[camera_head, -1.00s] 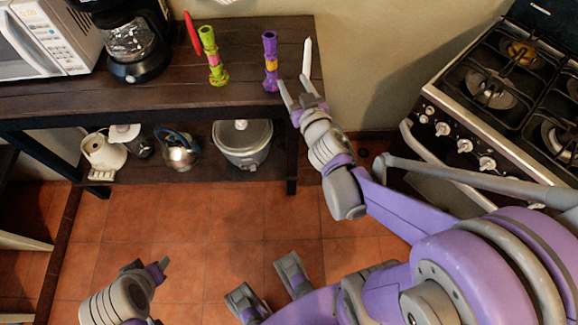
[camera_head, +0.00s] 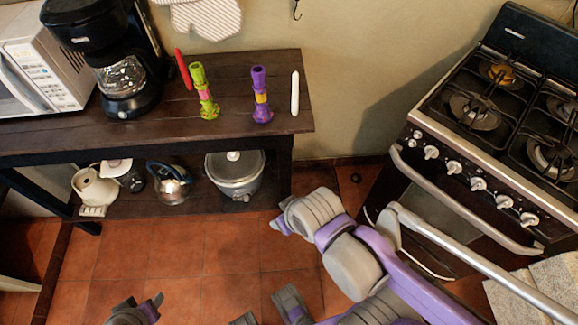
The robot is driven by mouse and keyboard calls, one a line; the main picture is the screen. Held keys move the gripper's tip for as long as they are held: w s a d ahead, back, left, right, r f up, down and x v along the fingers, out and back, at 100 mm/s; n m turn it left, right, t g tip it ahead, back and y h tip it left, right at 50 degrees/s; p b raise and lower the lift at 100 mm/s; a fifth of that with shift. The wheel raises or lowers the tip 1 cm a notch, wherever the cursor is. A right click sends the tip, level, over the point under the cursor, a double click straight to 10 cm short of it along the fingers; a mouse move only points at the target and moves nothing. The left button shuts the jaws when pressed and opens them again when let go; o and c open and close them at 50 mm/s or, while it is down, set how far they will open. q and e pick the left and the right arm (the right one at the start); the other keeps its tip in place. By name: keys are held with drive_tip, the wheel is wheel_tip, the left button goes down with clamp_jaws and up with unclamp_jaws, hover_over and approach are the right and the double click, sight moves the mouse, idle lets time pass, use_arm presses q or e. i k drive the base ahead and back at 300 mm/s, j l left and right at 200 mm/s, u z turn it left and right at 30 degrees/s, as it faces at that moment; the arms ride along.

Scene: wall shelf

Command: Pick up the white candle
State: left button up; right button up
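A red candle (camera_head: 183,69) and a green candle holder (camera_head: 205,92) are further left. My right gripper (camera_head: 279,227) is below and in front of the table, clear of the candle. Its fingers are mostly hidden behind its wrist, so I cannot tell if they are open. My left gripper (camera_head: 150,308) is low at the bottom edge, partly cut off, far from the candle.
A coffee maker (camera_head: 121,75) and a microwave (camera_head: 45,70) stand on the table's left side. A kettle (camera_head: 170,182) and a slow cooker (camera_head: 236,177) sit on the lower shelf. A stove (camera_head: 445,115) stands at the right. Tabletop in front of the candles is clear.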

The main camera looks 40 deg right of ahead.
sight(295, 104)
drive_tip(key=z, duration=1.3)
drive_tip(key=j+z, duration=0.35)
drive_tip(key=j, duration=0.45)
drive_tip(key=j+z, duration=0.35)
drive_tip(key=j, duration=0.5)
